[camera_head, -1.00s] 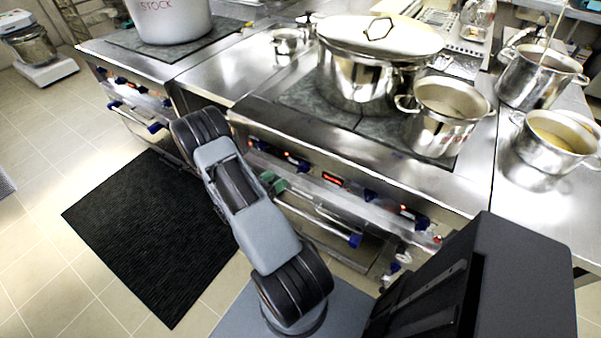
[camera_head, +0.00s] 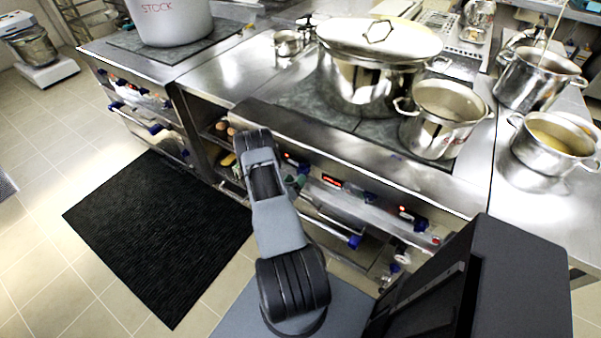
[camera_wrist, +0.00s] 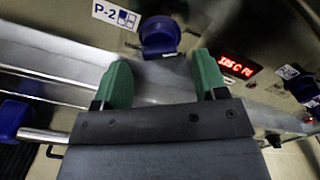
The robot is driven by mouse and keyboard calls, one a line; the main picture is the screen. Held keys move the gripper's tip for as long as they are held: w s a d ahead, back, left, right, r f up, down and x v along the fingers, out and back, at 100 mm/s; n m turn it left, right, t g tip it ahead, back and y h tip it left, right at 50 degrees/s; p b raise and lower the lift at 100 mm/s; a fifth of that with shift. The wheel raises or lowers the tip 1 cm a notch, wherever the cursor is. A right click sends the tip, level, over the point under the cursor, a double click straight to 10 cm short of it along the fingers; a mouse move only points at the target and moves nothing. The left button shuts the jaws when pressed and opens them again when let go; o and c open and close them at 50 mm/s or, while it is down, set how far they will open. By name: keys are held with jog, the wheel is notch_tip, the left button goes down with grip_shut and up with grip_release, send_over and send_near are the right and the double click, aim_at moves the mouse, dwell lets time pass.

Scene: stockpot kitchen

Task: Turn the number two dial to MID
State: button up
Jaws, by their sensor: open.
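In the wrist view a blue dial (camera_wrist: 160,36) sits on the steel front panel, just right of a white label marked P-2 (camera_wrist: 115,14). My gripper (camera_wrist: 161,72) has two green fingertips spread apart with nothing between them. The dial lies just beyond the fingertips, roughly centred across the gap, and I see no contact. A red lit display (camera_wrist: 240,65) is right of the dial; its text is hard to read. The dial's pointer setting cannot be made out. In the head view my arm hides part of the panel, and a bit of the green gripper (camera_head: 296,181) shows beside it.
Another blue dial (camera_wrist: 303,88) is at the right of the wrist view. A rail with a blue end (camera_wrist: 13,118) runs at left. In the head view a lidded stockpot (camera_head: 370,75) and a smaller pot (camera_head: 440,118) stand above the panel. A black mat (camera_head: 155,230) lies left.

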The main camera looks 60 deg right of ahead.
aim_at(300, 172)
jog(key=shift+d, duration=2)
jog(key=shift+c, duration=0.2)
jog(key=c, duration=0.8)
